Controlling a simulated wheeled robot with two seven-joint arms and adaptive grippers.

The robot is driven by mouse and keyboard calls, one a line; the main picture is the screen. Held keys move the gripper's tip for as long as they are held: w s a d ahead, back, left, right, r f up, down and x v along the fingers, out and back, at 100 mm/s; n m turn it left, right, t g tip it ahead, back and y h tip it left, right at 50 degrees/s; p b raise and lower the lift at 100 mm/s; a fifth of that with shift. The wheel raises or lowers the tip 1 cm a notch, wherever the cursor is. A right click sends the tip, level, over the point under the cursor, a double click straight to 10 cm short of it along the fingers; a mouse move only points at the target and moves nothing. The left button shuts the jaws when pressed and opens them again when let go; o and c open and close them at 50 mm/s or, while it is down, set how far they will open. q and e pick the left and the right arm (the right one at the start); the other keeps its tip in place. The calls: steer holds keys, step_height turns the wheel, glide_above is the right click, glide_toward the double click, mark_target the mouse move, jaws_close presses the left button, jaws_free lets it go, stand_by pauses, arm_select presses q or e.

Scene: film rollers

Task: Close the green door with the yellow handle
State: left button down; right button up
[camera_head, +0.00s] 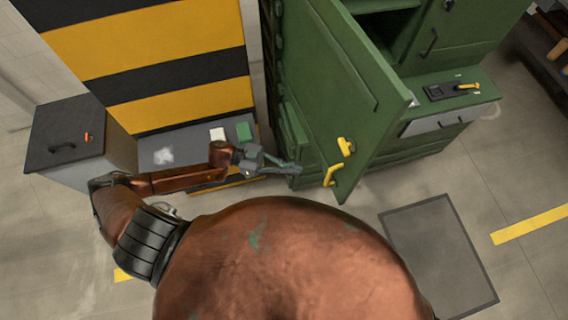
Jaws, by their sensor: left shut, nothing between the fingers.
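The green door (345,85) of the green cabinet stands wide open, its free edge swung out towards me. A yellow handle (334,172) sits on the lower part of the door near its free edge, with a yellow latch piece (346,146) just above it. My left gripper (296,169) is shut and empty, to the left of the door's lower part and of the yellow handle. Whether its fingertips touch the green surface cannot be told. My right gripper is not in view.
The green cabinet (465,55) has a ledge with a black-and-yellow switch (467,87) on the right. A yellow-and-black striped panel (165,45) and a grey box (75,140) stand left. A dark mat (440,250) lies on open floor at right.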

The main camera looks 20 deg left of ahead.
arm_select(q)
steer(key=w+d+p, duration=0.1)
steer(key=d+p, duration=0.1)
steer(key=d, duration=0.5)
steer(key=shift+d, duration=0.25)
